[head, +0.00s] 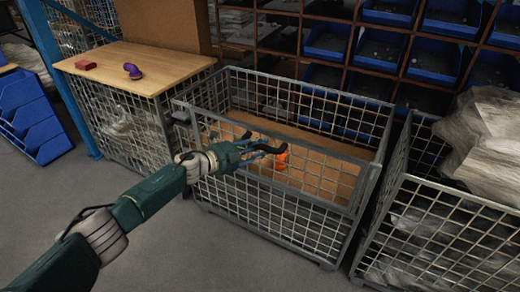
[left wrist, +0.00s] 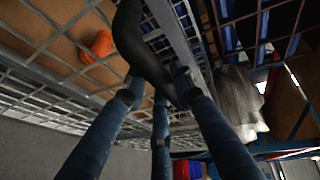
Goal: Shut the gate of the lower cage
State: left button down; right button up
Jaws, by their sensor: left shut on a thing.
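The lower cage is the grey wire-mesh cage (head: 275,215) in the middle of the head view, with a brown floor. Its gate (head: 325,157) is the mesh panel on the upper front. How far the gate is tilted is hard to tell. My left gripper (head: 262,150) is at the front of the cage, shut on a black curved handle. In the left wrist view, the blue fingers (left wrist: 160,88) close around this black handle (left wrist: 140,45), next to the mesh. An orange object (head: 282,160) lies inside the cage. It also shows in the left wrist view (left wrist: 98,46). My right gripper is not in view.
A second mesh cage (head: 425,228) with wrapped bundles stands close on the right. A wooden-topped cage (head: 150,62) with a red block and a purple object stands at left. Racks of blue bins (head: 380,50) fill the back. The grey floor in front is clear.

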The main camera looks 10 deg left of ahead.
pick_arm(q)
jog(key=shift+w+d+r, duration=0.15)
jog(key=shift+r, duration=0.45)
jog(key=c, duration=1.7)
grip_release()
jog(key=v, duration=0.8)
jog(key=f+v, duration=0.1)
jog(key=v, duration=0.3)
jog(key=shift+a+r, duration=0.1)
jog(key=shift+a, duration=0.15)
